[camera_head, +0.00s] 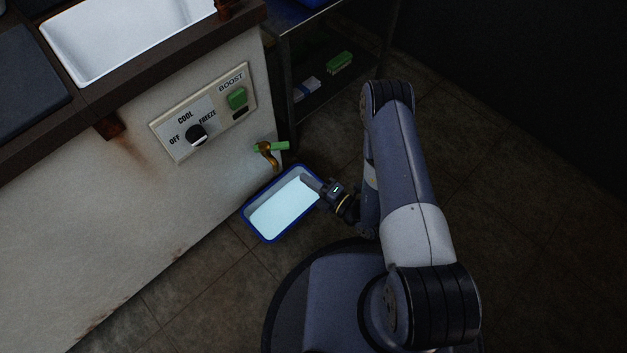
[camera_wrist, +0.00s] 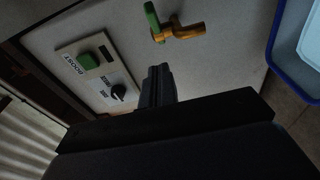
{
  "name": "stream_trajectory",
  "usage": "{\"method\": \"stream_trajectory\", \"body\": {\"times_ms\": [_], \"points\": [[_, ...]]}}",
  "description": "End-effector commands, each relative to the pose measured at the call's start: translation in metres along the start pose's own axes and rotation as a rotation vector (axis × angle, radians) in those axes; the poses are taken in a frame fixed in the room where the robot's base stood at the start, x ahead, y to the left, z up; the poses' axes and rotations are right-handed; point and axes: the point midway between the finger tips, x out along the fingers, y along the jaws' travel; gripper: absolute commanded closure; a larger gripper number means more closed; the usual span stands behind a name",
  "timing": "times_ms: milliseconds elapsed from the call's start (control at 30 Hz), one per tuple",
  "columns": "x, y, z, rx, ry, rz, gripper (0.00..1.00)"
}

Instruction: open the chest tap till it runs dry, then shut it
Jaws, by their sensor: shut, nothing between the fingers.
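The chest (camera_head: 180,215) has a brass tap (camera_head: 268,157) low on its front wall, with a green lever handle (camera_head: 277,146). The handle sticks out to the right in the head view, crosswise to the spout. The wrist view shows the tap (camera_wrist: 187,31) and its handle (camera_wrist: 152,20) at the top. No stream shows at the spout. A blue tray (camera_head: 254,229) stands on the floor below the tap, with a pale, even surface inside. My gripper (camera_head: 323,190) is shut and empty, by the tray's right end, apart from the tap. Its closed fingers (camera_wrist: 158,72) show in the wrist view.
A control panel (camera_head: 158,128) with a black knob (camera_head: 196,135) and a green BOOST switch (camera_head: 237,98) is left of the tap. A metal shelf (camera_head: 292,112) stands close behind the tap. Floor right of my arm looks clear.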

Motion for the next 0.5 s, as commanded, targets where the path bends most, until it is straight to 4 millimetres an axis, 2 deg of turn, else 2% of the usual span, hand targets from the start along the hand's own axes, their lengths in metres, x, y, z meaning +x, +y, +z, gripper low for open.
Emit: {"method": "stream_trajectory", "body": {"times_ms": [367, 400, 500], "points": [[0.073, -0.001, -0.002, -0.004, 0.006, 0.005, 1.0], [0.076, -0.002, 0.007, -0.005, 0.0, 0.006, 1.0], [0.086, -0.001, 0.018, -0.004, 0.0, 0.004, 1.0]]}}
